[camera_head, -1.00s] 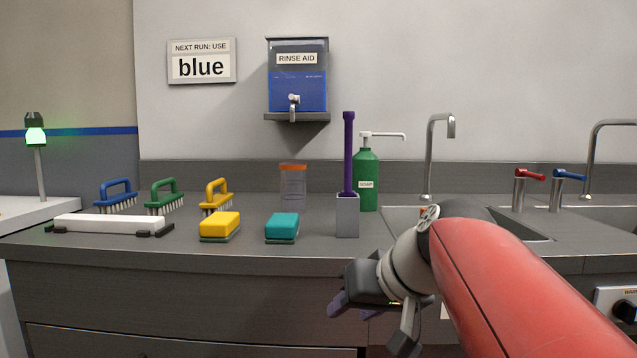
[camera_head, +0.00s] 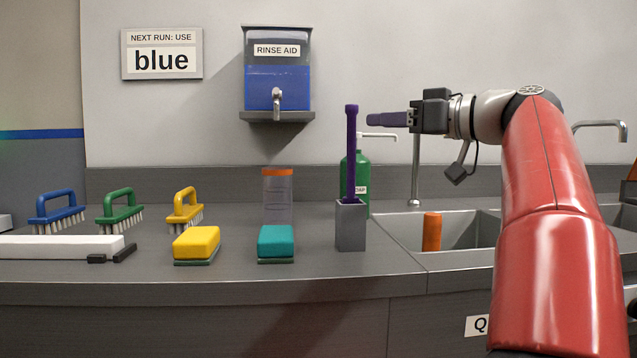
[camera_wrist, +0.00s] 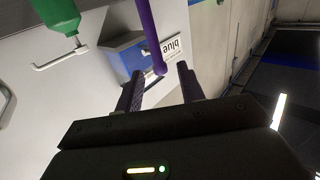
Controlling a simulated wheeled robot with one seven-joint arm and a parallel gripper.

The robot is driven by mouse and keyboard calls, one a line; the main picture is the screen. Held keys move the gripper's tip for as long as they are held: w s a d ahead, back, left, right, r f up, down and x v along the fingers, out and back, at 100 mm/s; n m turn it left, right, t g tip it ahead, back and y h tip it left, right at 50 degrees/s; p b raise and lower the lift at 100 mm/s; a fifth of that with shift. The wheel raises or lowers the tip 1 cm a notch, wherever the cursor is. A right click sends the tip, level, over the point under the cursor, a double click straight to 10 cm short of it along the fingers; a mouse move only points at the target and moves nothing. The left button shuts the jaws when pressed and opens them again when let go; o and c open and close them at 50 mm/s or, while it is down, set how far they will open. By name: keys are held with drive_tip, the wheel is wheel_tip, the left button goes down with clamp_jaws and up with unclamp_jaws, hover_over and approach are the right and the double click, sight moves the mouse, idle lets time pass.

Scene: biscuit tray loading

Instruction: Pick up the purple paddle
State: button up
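The purple paddle (camera_head: 351,150) stands upright in a grey square holder (camera_head: 350,228) on the counter, its lower end hidden inside. My gripper (camera_head: 370,119) is level with the upper part of the paddle's handle, just to its right in the head view, pointing left. A small gap shows between the fingertips and the handle. In the wrist view the two fingers (camera_wrist: 160,80) are spread with nothing held. The purple paddle's end (camera_wrist: 159,67) shows in line with the gap between them.
A green soap bottle (camera_head: 362,170) with a white spout stands just behind the holder, below my gripper. A sink with an orange cylinder (camera_head: 432,231) lies to the right. Sponges, brushes and a clear orange-lidded jar (camera_head: 278,198) stand left. A rinse aid dispenser (camera_head: 277,75) hangs behind.

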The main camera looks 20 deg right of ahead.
drive_tip(key=p+x, duration=0.1)
drive_tip(key=x, duration=0.7)
drive_tip(key=shift+w+d+p, duration=0.2)
drive_tip(key=shift+p, duration=0.2)
clamp_jaws()
